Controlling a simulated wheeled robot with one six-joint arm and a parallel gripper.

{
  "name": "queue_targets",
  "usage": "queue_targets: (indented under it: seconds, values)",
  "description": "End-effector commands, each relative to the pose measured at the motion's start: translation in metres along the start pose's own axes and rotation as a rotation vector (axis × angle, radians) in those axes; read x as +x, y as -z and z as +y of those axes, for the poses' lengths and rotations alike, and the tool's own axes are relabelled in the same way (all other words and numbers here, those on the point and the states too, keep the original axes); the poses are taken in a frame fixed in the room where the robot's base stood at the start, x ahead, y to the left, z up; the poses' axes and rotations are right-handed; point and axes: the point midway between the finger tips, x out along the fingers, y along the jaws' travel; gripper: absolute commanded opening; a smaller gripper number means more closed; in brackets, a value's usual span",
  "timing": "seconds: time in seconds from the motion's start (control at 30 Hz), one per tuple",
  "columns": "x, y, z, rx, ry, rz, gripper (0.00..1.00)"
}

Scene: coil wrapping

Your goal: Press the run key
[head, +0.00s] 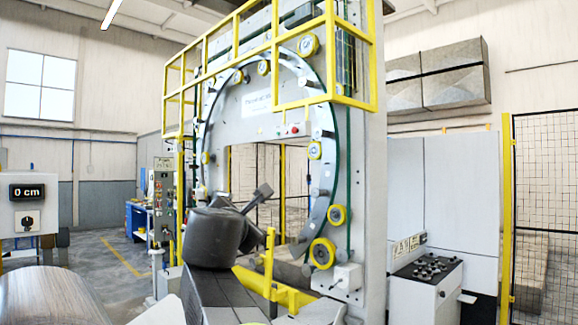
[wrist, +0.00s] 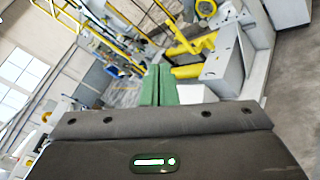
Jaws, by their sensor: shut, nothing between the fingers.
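No key marked as the run key can be made out. A sloped operator console (head: 430,270) with several dark knobs or keys stands at the right in the head view; its labels are too small to read. A tall control panel (head: 164,200) with small buttons stands left of the wrapping ring. A green and a red button (head: 293,129) sit on the machine's frame inside the ring. My gripper (wrist: 155,84) shows in the wrist view with its green fingers together and empty, apart from any button. In the head view dark grey arm parts of mine stand before the machine.
The wrapping ring (head: 333,150) with yellow rollers fills the middle. Yellow guard rails (head: 372,60) surround its top, and a yellow bracket (head: 270,270) stands low in front. A box reading 0 cm (head: 27,191) is at left. A mesh fence (head: 545,200) bounds the right.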

Motion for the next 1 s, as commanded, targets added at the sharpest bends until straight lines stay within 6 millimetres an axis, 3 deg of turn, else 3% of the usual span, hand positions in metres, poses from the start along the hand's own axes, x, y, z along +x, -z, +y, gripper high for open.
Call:
queue_targets:
  seconds: [0.03, 0.17, 0.3, 0.4, 0.5, 0.7, 1.0]
  values:
    - [-0.006, -0.019, 0.038, -0.061, -0.061, -0.034, 0.00]
    - [-0.029, -0.057, 0.119, -0.222, -0.197, -0.143, 0.00]
    - [-0.064, -0.096, 0.199, -0.384, -0.322, -0.285, 0.00]
    - [-0.091, -0.120, 0.245, -0.480, -0.388, -0.387, 0.00]
    - [-0.114, -0.137, 0.278, -0.551, -0.432, -0.473, 0.00]
    - [-0.140, -0.155, 0.307, -0.622, -0.467, -0.567, 0.00]
    - [-0.142, -0.156, 0.309, -0.631, -0.470, -0.578, 0.00]
